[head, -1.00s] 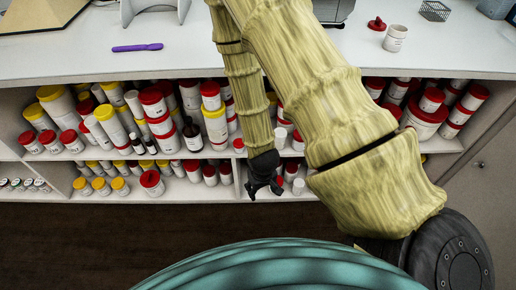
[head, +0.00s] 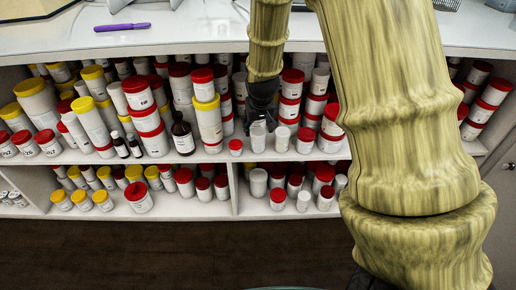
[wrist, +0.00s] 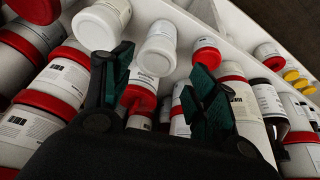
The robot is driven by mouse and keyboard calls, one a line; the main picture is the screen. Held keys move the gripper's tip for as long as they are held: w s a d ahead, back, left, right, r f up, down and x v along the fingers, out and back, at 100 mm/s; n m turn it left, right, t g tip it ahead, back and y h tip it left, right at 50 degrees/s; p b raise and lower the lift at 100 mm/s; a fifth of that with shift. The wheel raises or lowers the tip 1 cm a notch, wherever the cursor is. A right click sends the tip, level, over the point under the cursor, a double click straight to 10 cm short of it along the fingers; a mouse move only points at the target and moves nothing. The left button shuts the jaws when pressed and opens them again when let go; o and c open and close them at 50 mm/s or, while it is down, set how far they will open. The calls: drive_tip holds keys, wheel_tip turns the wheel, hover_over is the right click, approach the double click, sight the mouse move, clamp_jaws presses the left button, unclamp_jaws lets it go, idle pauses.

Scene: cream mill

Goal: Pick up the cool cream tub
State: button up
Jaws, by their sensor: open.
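I cannot read which container is the cool cream tub; the labels are too small. My gripper (wrist: 163,75) is open and empty in the wrist view, facing the crowded shelf. A white-lidded tub (wrist: 158,48) shows between and just beyond its fingers; it also stands at the shelf front in the head view (head: 258,137). A second white-lidded tub (wrist: 102,22) is beside it, also seen in the head view (head: 282,139). A small red-lidded tub (wrist: 206,50) is on the other side. A red-lidded tub (wrist: 140,98) is partly hidden by my gripper. In the head view my gripper (head: 258,118) is at the upper shelf.
The upper shelf (head: 330,155) is packed with red- and yellow-lidded jars and dark bottles (head: 183,134). More tubs stand on the lower shelf (head: 250,210). The countertop (head: 200,35) overhangs the shelves and holds a purple tool (head: 122,27). The floor (head: 150,255) in front is clear.

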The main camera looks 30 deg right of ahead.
sight(257, 138)
drive_tip(key=shift+w+d+f, duration=0.15)
drive_tip(key=shift+w+f, duration=0.05)
drive_tip(key=shift+f, duration=0.05)
drive_tip(key=b+x, duration=0.4)
drive_tip(key=x, duration=0.6)
drive_tip(key=shift+w+d, duration=0.1)
drive_tip(key=shift+d, duration=0.05)
drive_tip(key=c, duration=0.8)
